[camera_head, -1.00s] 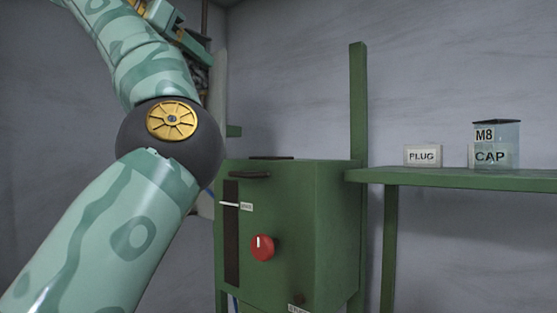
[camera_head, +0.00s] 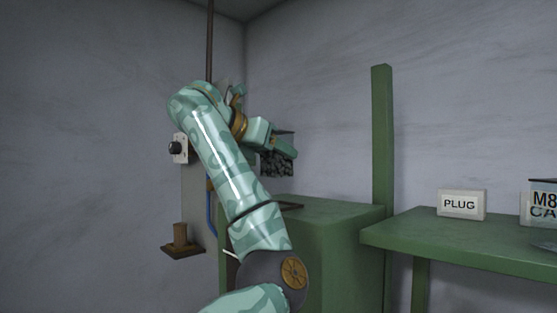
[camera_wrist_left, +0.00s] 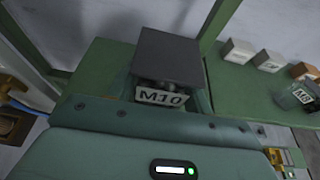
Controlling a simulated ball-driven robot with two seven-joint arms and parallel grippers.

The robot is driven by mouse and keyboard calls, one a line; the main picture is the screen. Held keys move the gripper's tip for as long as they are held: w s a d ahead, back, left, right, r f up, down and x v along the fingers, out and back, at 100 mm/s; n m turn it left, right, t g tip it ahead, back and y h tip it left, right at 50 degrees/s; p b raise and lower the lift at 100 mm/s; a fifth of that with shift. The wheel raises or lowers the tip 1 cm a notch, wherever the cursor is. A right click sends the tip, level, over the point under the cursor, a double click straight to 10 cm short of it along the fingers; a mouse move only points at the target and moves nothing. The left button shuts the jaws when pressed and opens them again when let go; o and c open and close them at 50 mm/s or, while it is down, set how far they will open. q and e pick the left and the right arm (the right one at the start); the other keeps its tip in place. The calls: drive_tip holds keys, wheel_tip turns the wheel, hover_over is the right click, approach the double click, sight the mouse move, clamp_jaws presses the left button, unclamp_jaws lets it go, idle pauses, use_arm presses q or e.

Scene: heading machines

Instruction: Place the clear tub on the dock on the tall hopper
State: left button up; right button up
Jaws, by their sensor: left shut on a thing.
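My left gripper (camera_head: 284,148) is shut on a clear tub (camera_head: 277,165) with dark pieces inside. It holds the tub above the top of the green tall hopper (camera_head: 335,240). In the left wrist view the tub shows a dark lid (camera_wrist_left: 168,55) and an M10 label (camera_wrist_left: 161,97), between the fingers of my left gripper (camera_wrist_left: 168,103). The hopper's green top (camera_wrist_left: 105,62) lies beneath it there. My forearm hides the hopper's left front in the head view. I cannot make out the dock or any contact with it. My right gripper is not in view.
A green post (camera_head: 382,135) rises behind the hopper. A knobbed wall box (camera_head: 180,148) and a small brown stand (camera_head: 181,236) are at left.

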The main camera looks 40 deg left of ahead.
use_arm(q)
drive_tip(key=shift+w+a+f, duration=0.15)
drive_tip(key=shift+w+f, duration=0.3)
drive_tip(key=shift+f, duration=0.1)
drive_tip(key=shift+a+f, duration=0.1)
drive_tip(key=shift+f, duration=0.25)
drive_tip(key=shift+w+f, duration=0.15)
drive_tip(key=shift+f, duration=0.1)
drive_tip(key=f, duration=0.2)
drive_tip(key=w+f+p, duration=0.1)
drive_tip(key=f, duration=0.1)
drive_tip(key=shift+a+f, duration=0.1)
drive_tip(key=shift+a, duration=0.2)
drive_tip(key=shift+s, duration=0.1)
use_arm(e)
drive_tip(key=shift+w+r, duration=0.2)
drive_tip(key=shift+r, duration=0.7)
use_arm(q)
drive_tip(key=shift+d, duration=0.1)
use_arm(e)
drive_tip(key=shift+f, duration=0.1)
use_arm(q)
drive_tip(key=o, duration=1.3)
drive_tip(key=shift+f, duration=0.1)
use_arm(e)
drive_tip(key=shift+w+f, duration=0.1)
